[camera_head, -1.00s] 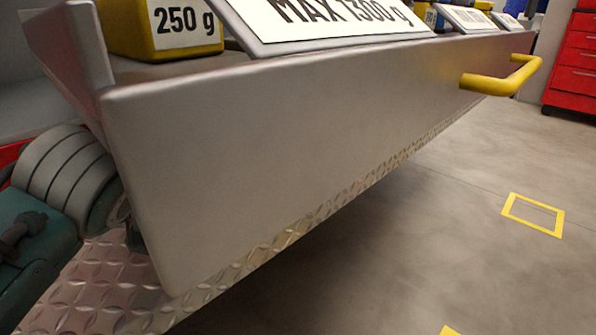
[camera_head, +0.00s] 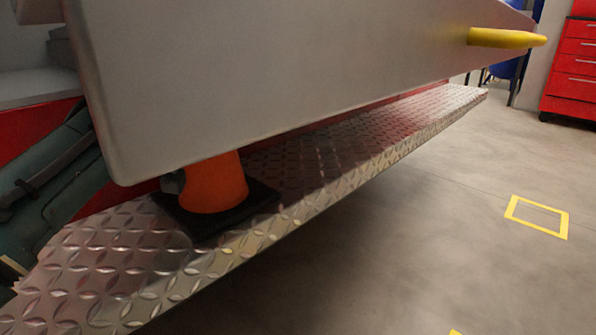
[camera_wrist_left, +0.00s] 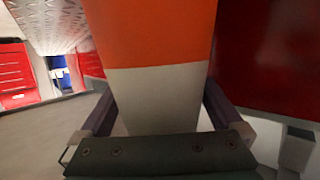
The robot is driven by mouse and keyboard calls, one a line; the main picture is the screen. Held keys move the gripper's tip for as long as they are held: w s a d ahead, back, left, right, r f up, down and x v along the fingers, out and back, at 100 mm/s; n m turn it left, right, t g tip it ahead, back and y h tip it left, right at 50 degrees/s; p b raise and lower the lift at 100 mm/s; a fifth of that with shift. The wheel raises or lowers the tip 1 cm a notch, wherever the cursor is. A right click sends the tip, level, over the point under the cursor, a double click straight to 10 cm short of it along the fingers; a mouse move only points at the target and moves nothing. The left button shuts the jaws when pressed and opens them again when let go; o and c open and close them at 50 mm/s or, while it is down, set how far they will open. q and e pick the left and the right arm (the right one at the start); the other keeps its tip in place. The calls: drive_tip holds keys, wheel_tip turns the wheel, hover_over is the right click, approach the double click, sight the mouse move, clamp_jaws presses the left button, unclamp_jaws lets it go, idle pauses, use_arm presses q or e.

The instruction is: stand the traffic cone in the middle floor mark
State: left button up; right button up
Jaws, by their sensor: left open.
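The orange traffic cone (camera_head: 215,184) stands upright on its black base on a metal tread-plate step. Its upper part is hidden behind a grey panel in the head view. In the left wrist view the cone (camera_wrist_left: 155,85) shows an orange part and a white band, between the two fingers of my left gripper (camera_wrist_left: 160,112). The gripper is open around the cone; I cannot tell whether a finger touches it. My right gripper is not in view. A yellow floor mark outline (camera_head: 510,212) lies at the right; a piece of another (camera_head: 455,332) shows at the bottom edge. I cannot tell which is the middle one.
The grey panel (camera_head: 280,75) overhangs the step and the cone, with a yellow handle (camera_head: 500,38) sticking out. The tread-plate step (camera_head: 330,160) runs to the back right. The floor (camera_head: 400,260) beside it is clear. A red drawer cabinet (camera_head: 570,75) stands at the far right.

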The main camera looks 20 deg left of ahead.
use_arm(q)
drive_tip(key=shift+s, duration=0.1)
clamp_jaws()
drive_tip(key=shift+r, duration=0.1)
idle(0.7)
